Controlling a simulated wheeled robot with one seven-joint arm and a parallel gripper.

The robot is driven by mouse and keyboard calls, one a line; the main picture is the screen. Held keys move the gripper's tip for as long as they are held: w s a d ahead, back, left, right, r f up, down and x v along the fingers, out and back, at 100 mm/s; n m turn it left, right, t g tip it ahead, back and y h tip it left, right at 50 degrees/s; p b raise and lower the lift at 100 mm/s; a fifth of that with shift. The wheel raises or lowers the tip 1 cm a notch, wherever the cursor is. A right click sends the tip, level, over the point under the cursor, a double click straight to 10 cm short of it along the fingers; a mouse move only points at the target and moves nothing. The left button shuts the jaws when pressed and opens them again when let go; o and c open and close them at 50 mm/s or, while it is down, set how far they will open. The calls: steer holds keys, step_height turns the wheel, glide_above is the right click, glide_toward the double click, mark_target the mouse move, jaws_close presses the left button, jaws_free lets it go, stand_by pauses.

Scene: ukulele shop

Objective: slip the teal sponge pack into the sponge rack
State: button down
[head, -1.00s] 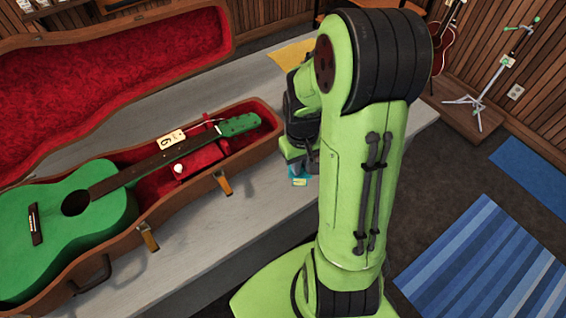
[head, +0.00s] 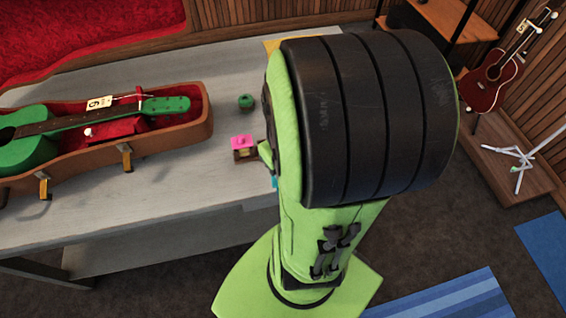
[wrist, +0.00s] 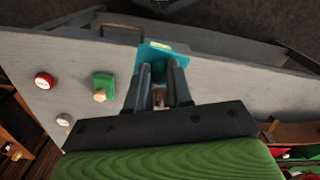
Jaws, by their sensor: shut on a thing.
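In the wrist view my gripper (wrist: 161,68) is shut on the teal sponge pack (wrist: 153,50), which shows at and beyond the fingertips, over the grey table edge. A small brown holder with a pink block on top, which looks like the sponge rack (head: 246,156), stands near the table's front edge, just left of that sliver. Whether the pack touches the rack cannot be told. A small brownish patch shows between my fingers in the wrist view, unclear.
A green round item (head: 246,101) stands on the table behind the rack. An open guitar case (head: 180,135) with a green guitar (head: 60,128) lies to the left. The wrist view shows a green block (wrist: 104,86) and a red round item (wrist: 44,81). Bare table lies between case and rack.

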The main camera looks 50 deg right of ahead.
steer(key=shift+w+r+p, duration=0.1)
steer(key=shift+w+p, duration=0.3)
steer(key=shift+w, duration=0.2)
steer(key=w+d+p, duration=0.2)
steer(key=w+p, duration=0.1)
steer(key=p, duration=0.3)
steer(key=shift+d, duration=0.25)
steer(key=p, duration=0.3)
steer(key=shift+w+d+p, duration=0.15)
steer(key=shift+w+p, duration=0.15)
steer(key=shift+w, duration=0.05)
steer(key=shift+w+d+f+p, duration=0.65)
steer(key=shift+w+d+p, duration=0.8)
steer(key=shift+w+d, duration=3.6)
step_height(320, 180, down, 8)
steer(key=w+a+b, duration=0.1)
steer(key=a+b, duration=0.1)
steer(key=b, duration=0.4)
steer(key=shift+w+f, duration=0.2)
steer(key=shift+w, duration=0.2)
